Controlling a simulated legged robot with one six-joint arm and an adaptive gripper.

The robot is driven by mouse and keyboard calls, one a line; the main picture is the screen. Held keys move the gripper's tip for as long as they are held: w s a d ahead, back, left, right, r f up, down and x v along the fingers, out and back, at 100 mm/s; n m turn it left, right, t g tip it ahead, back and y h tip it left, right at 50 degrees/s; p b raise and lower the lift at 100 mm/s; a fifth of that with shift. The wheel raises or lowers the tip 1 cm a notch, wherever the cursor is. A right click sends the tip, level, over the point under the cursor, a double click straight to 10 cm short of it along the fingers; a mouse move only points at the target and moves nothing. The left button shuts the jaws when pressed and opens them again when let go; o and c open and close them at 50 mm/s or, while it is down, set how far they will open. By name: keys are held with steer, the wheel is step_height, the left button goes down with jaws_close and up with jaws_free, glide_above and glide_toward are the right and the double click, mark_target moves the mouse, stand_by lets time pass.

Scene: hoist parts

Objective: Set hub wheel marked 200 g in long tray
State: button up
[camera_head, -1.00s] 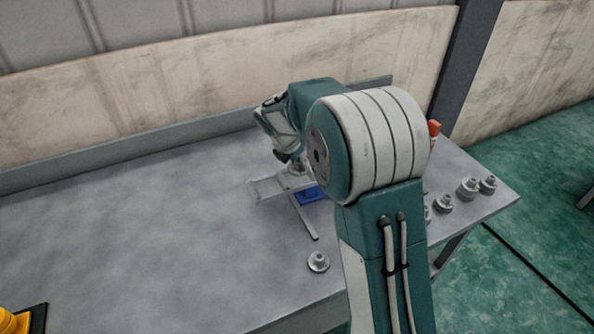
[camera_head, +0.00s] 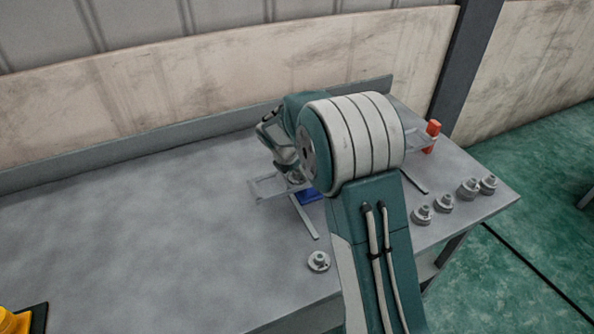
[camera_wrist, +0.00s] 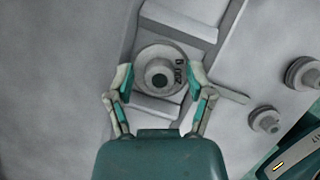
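A grey hub wheel (camera_wrist: 160,72) with a dark centre hole sits between the fingers of my gripper (camera_wrist: 160,78) in the wrist view. Its dark marking appears to read 200 g. Both fingers lie against opposite sides of its rim. Below it is a long pale grey tray (camera_wrist: 180,20) with raised cross bars; I cannot tell whether the wheel touches it. In the head view my gripper (camera_head: 294,178) is over the right part of a pale tray-like frame (camera_head: 262,188); my arm hides much of that area.
A single wheel (camera_head: 318,261) lies near the table's front edge. Several wheels, including one (camera_head: 421,215), stand at the right. A blue item (camera_head: 309,195) is beside my gripper, and an orange-red piece (camera_head: 433,129) is at the back right. The table's left (camera_head: 130,220) is largely clear.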

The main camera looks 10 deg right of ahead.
steer(key=v, duration=1.2)
steer(key=s+d+r+m+y, duration=0.1)
steer(key=s+d+r+m, duration=0.1)
steer(key=s+r+m, duration=0.4)
steer(key=s+d+r+m+t+y, duration=0.1)
steer(key=s+d+m+t+y, duration=0.1)
steer(key=s+m, duration=1.6)
steer(key=s+t, duration=0.1)
steer(key=s, duration=0.6)
steer(key=shift+s+m+y, duration=0.25)
steer(key=shift+m+y, duration=0.15)
